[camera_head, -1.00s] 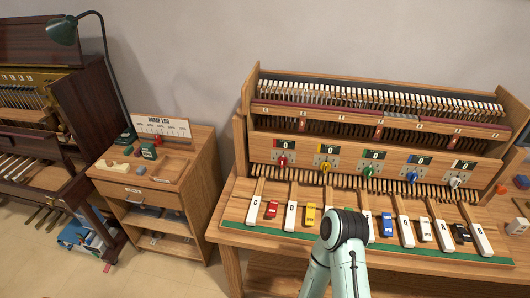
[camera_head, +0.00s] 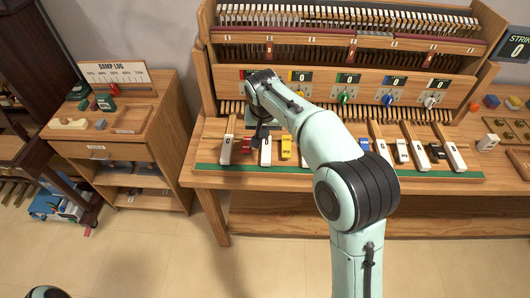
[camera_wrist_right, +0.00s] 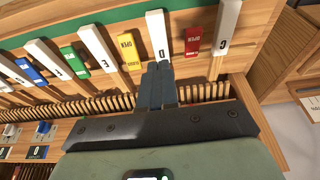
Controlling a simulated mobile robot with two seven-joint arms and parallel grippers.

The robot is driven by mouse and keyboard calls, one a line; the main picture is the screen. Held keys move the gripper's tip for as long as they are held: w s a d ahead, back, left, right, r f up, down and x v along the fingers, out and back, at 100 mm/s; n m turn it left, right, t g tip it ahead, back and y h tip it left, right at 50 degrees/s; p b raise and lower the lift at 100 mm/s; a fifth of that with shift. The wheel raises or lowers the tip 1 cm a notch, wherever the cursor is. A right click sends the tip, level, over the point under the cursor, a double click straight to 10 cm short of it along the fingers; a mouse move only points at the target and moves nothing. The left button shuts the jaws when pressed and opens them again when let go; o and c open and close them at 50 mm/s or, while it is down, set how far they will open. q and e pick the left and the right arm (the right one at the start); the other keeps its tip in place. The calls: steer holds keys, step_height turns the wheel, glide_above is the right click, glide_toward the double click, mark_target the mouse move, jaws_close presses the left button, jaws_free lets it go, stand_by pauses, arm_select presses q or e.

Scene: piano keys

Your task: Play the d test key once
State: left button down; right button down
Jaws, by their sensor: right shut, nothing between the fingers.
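The white D key (camera_head: 266,152) stands in the row of test keys, between a red key (camera_head: 247,145) and a yellow key (camera_head: 286,148). The D key also shows in the right wrist view (camera_wrist_right: 158,32), its letter near the fingers. My right gripper (camera_head: 262,138) is shut and empty. In the right wrist view, its fingertips (camera_wrist_right: 162,66) are at the inner end of the white part of the D key, over its wooden shaft. I cannot tell whether they touch it. In the head view the arm hides part of the row. My left gripper is not in view.
The white C key (camera_head: 227,150) is left of the red one. The action cabinet with knobs and number displays (camera_head: 301,76) rises behind the keys. A green strip (camera_head: 430,175) edges the bench front. A small wooden cabinet (camera_head: 150,140) stands to the left.

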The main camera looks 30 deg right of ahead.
mark_target(266, 155)
steer(key=shift+d+r, duration=0.1)
steer(key=shift+r, duration=0.55)
steer(key=x, duration=0.9)
steer(key=s+x, duration=0.1)
steer(key=x, duration=0.4)
steer(key=shift+a+f+b, duration=0.15)
steer(key=shift+a+b, duration=0.05)
steer(key=shift+b, duration=0.2)
